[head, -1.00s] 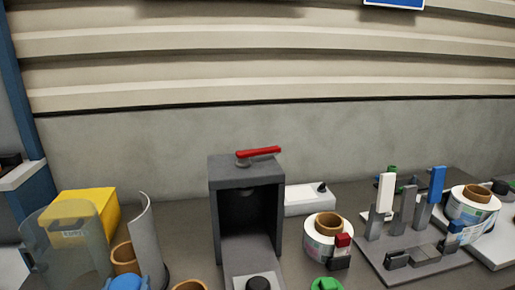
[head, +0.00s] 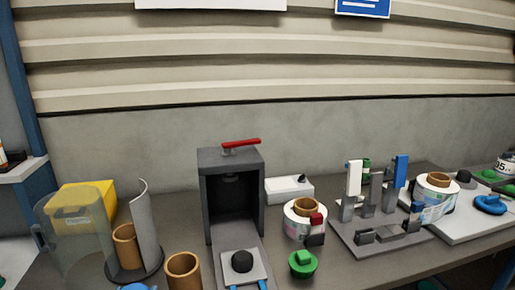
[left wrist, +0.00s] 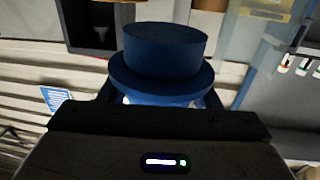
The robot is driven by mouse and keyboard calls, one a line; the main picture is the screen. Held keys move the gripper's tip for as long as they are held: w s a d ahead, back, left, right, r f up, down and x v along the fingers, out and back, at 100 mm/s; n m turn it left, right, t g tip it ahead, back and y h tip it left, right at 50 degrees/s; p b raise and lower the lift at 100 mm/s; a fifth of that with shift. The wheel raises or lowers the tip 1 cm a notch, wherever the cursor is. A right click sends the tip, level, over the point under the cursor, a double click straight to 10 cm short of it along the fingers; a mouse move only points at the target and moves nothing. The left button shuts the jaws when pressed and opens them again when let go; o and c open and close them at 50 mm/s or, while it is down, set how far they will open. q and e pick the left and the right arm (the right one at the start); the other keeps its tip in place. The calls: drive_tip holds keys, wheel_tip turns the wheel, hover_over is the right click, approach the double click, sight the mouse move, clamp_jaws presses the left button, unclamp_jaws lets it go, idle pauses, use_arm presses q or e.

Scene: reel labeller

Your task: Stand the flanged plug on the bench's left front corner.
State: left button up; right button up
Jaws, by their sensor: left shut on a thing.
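The flanged plug (left wrist: 165,52) is blue, with a round body and a wider flange, and fills the upper middle of the left wrist view. My left gripper (left wrist: 160,99) is shut on it, with its dark fingers at either side below the flange. A blue rounded top (head: 136,287), seemingly the same plug, just shows at the bottom edge of the head view. My left gripper is hidden there. My right gripper is not in view. The bench (head: 190,215) shows its left edge, but its left front corner is outside the head view.
At the left stand a clear curved guard (head: 75,240), a yellow box (head: 75,200) and brown cores (head: 183,272). A grey press (head: 232,160) with a red lever stands mid-bench. To its right are a label reel (head: 300,232), a green knobbed piece (head: 302,265) and a fixture (head: 375,240).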

use_arm(q)
drive_tip(key=w+d+f+m+h, duration=0.1)
drive_tip(key=w+d+f+h, duration=0.15)
drive_tip(key=d, duration=0.25)
drive_tip(key=s+f, duration=0.5)
drive_tip(key=f, duration=0.1)
drive_tip(key=shift+f, duration=0.15)
drive_tip(key=shift+a, duration=0.15)
